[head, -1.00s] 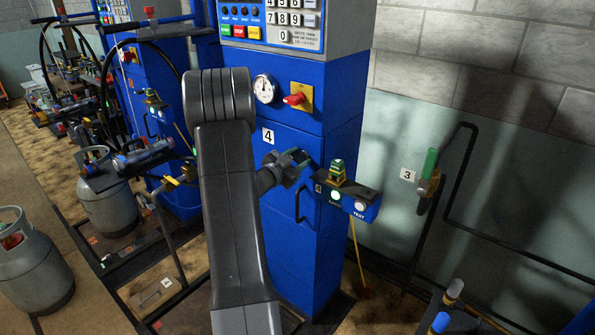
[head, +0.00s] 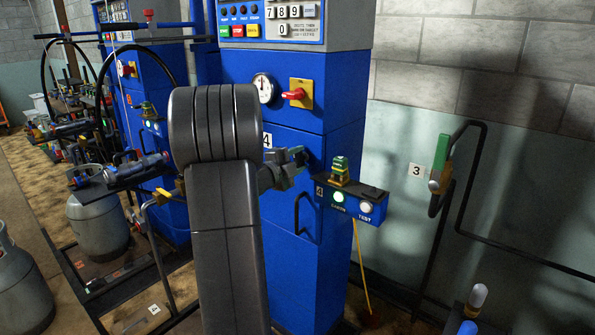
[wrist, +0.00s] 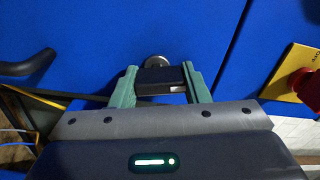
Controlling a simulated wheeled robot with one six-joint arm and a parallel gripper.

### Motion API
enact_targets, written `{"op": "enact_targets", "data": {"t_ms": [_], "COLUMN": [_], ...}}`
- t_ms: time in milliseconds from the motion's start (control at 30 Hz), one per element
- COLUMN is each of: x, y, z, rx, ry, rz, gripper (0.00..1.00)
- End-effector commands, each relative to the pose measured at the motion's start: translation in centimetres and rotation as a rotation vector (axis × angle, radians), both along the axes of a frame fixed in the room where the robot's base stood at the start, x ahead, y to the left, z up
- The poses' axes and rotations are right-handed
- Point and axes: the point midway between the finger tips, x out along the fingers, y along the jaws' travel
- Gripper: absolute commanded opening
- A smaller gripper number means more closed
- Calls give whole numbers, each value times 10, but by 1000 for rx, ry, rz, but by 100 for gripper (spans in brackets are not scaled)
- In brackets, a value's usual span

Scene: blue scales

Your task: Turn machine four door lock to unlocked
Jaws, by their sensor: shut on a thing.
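Machine four (head: 345,95) is a tall blue cabinet with a white 4 label (head: 267,140) on its front, partly covered by my arm. My gripper (head: 297,157) is at the door (head: 285,240), to the right of that label. In the wrist view my gripper (wrist: 159,73) has its two green fingers shut on a small dark block, the door lock's turning piece (wrist: 160,79). In the head view the lock is hidden by my gripper. I cannot read any lock marking.
A black door handle (head: 299,214) is below my gripper. A small control box (head: 350,205) with two lit buttons juts out to the right. A red switch on a yellow plate (head: 298,93) is above. Gas cylinders (head: 97,225) stand at the left.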

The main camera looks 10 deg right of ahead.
Motion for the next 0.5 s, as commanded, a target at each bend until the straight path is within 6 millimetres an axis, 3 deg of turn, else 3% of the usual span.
{"op": "enact_targets", "data": {"t_ms": [500], "x": [-1], "y": [-1], "z": [-2], "rx": [145], "ry": [-185], "rz": [-1], "gripper": [19]}}
